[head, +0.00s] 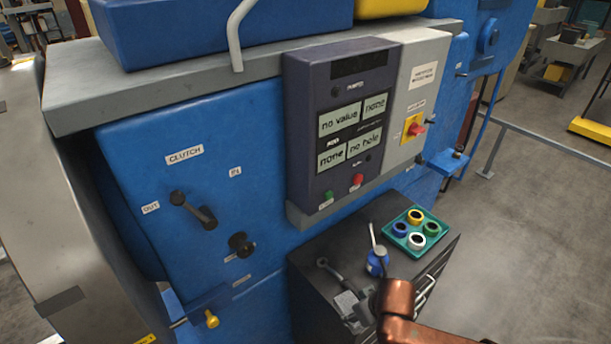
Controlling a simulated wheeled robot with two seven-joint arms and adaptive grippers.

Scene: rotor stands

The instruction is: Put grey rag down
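A small light-grey piece (346,302), which may be the grey rag, shows at the front left of the black cabinet top (312,284). It is too small to tell for sure, and I cannot tell whether it is held or lying. My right arm, copper-coloured, comes in from the bottom right. Its gripper (362,312) is a small dark shape just right of the grey piece, partly hidden by the arm. Whether its fingers are open or shut does not show. My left gripper is out of view.
On the cabinet top stand a blue oil can (377,264) with a long spout and a green tray (416,243) with several coloured rings. Open floor lies right.

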